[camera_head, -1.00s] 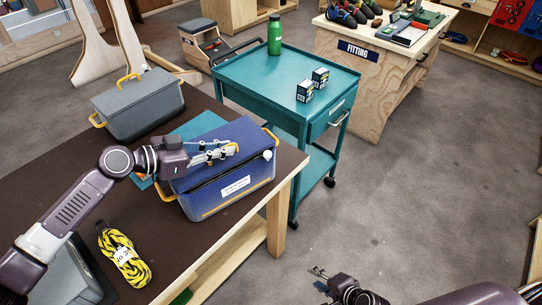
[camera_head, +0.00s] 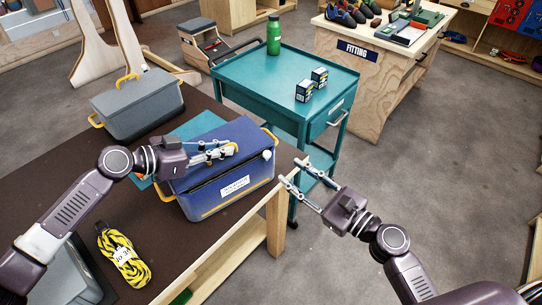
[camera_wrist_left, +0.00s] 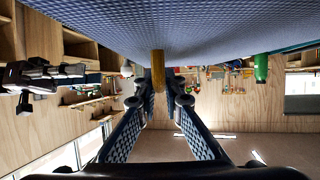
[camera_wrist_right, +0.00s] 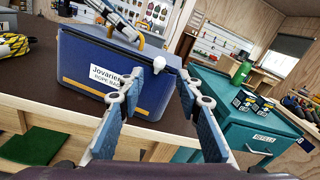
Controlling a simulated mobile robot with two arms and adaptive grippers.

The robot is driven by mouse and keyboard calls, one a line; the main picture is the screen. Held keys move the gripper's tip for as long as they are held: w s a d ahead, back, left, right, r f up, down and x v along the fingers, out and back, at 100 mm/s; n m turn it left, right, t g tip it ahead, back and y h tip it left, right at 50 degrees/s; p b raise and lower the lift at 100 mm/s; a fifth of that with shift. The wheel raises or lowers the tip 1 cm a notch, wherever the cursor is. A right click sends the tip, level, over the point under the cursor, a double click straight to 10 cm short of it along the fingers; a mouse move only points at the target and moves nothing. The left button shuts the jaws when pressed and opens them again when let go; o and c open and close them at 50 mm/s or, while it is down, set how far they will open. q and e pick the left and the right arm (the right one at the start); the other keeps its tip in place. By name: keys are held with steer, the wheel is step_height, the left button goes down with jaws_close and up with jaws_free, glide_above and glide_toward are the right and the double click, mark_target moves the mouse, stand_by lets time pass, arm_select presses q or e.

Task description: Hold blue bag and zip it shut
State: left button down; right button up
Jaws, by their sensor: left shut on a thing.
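The blue bag (camera_head: 225,190) stands on the dark table, with a white label on its front and yellow handles. A small white knob (camera_head: 267,155) sits at its top right end; I cannot tell whether it is the zip pull. My left gripper (camera_head: 228,150) is over the bag's top, shut on a yellow handle (camera_wrist_left: 158,65), which shows between its fingers in the left wrist view. My right gripper (camera_head: 291,171) is open and empty, just right of the bag and apart from it. The right wrist view shows the bag's labelled front (camera_wrist_right: 85,75) beyond the fingers.
A grey bag (camera_head: 140,108) stands behind on the dark table (camera_head: 60,165), and a yellow-black rope bundle (camera_head: 123,254) lies at the front. A teal cart (camera_head: 270,75) with a green bottle (camera_head: 274,35) and small boxes (camera_head: 311,85) stands behind my right gripper. Open floor lies right.

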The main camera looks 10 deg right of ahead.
mark_target(269, 156)
steer(key=x, duration=0.9)
steer(key=shift+c, duration=0.5)
jaws_close()
